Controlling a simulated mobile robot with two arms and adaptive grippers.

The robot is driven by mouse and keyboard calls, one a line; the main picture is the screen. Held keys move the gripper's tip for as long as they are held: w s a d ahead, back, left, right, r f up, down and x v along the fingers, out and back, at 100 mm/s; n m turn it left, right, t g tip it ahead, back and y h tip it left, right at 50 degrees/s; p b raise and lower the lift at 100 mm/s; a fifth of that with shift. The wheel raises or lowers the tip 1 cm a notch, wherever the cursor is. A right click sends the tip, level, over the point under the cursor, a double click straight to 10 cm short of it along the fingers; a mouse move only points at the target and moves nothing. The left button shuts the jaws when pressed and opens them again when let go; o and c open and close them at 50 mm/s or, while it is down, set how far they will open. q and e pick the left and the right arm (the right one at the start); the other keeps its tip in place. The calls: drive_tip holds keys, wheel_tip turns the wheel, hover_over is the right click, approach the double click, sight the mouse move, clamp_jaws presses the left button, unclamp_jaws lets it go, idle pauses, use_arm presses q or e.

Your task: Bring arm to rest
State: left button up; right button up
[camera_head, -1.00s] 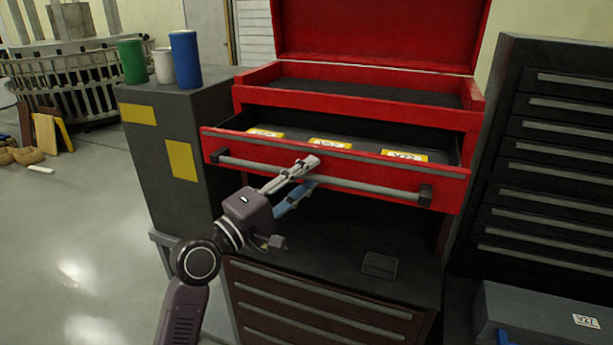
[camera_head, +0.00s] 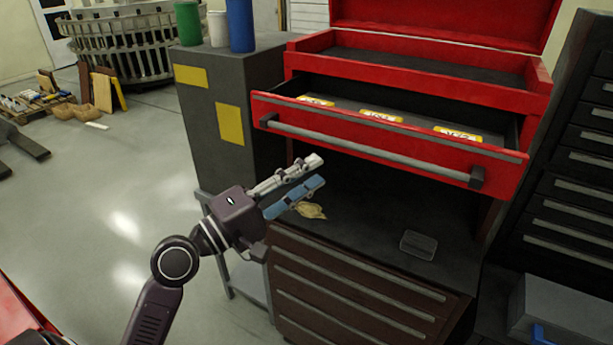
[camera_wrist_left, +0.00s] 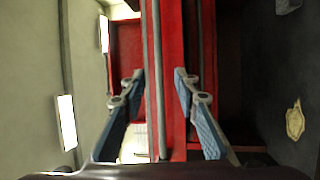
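My left gripper (camera_head: 318,172) is in the head view, in front of and below the open red drawer (camera_head: 390,142). Its two fingers are apart with nothing between them. In the left wrist view the fingers (camera_wrist_left: 158,85) are spread wide, and the drawer's grey handle bar shows beyond the gap between them. The gripper looks clear of the handle (camera_head: 365,150) in the head view. The drawer stands pulled out, with several yellow-labelled places inside. My right gripper is in neither view.
A grey cabinet (camera_head: 270,105) with green, white and blue cylinders stands left of the red chest. Below the drawer, a dark shelf holds a tan crumpled item (camera_head: 310,210) and a small clear box (camera_head: 418,245). A dark drawer cabinet (camera_head: 570,170) stands right. Floor at left is open.

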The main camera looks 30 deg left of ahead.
use_arm(q)
drive_tip(key=shift+s, duration=0.2)
idle(0.4)
